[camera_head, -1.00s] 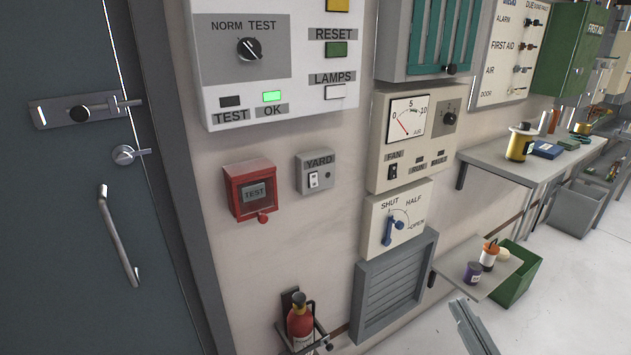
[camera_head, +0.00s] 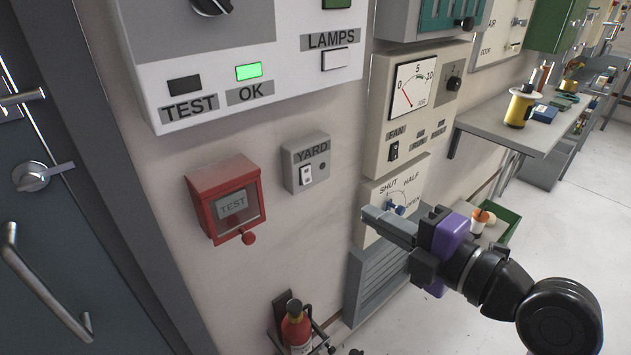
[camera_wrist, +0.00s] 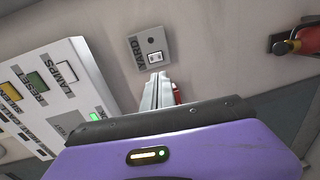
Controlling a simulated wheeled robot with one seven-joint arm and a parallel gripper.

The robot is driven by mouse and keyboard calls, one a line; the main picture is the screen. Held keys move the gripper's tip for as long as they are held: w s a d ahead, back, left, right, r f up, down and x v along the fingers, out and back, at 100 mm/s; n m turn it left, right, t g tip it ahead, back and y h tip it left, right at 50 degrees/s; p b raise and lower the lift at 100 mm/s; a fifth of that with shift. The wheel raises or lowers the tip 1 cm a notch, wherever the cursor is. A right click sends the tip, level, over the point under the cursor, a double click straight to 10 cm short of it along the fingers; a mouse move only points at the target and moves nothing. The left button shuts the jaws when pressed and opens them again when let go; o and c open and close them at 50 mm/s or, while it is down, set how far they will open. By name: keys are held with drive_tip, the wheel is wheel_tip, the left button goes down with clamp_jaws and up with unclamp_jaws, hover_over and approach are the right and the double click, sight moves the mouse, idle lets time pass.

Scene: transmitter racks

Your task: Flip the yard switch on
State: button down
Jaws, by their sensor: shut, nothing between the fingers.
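The yard switch is a small grey wall box (camera_head: 306,162) labelled YARD, with a white rocker (camera_head: 307,174) and a small dark round spot beside it. It also shows in the wrist view as a grey box (camera_wrist: 150,47) with its white rocker (camera_wrist: 155,58), just beyond my fingertips. My gripper (camera_head: 372,216) is shut and empty. In the head view it is right of and below the yard box, in front of the shut/half/open lever panel, apart from the switch. Which way the rocker is tipped is too small to tell.
Above is a white panel (camera_head: 290,75) with a lit green OK lamp (camera_head: 248,71). A fan panel (camera_head: 405,150) is to the right. A fire extinguisher (camera_head: 296,328) stands below.

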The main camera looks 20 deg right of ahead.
sight(308, 181)
idle(0.4)
drive_tip(key=p+x, duration=0.2)
drive_tip(key=x, duration=1.1)
drive_tip(key=shift+w+a+p, duration=0.15)
drive_tip(key=shift+w+p, duration=0.2)
drive_tip(key=shift+p, duration=0.05)
drive_tip(key=shift+w+f, duration=0.1)
drive_tip(key=shift+f, duration=0.05)
drive_tip(key=shift+w+f+b, duration=0.15)
drive_tip(key=shift+f+b, duration=0.15)
drive_tip(key=shift+b, duration=0.7)
drive_tip(key=shift+w+a+f+t+b, duration=0.1)
drive_tip(key=shift+t+b, duration=0.3)
drive_tip(key=shift+b, duration=1.1)
drive_tip(key=shift+r+p, duration=0.3)
drive_tip(key=shift+r, duration=0.05)
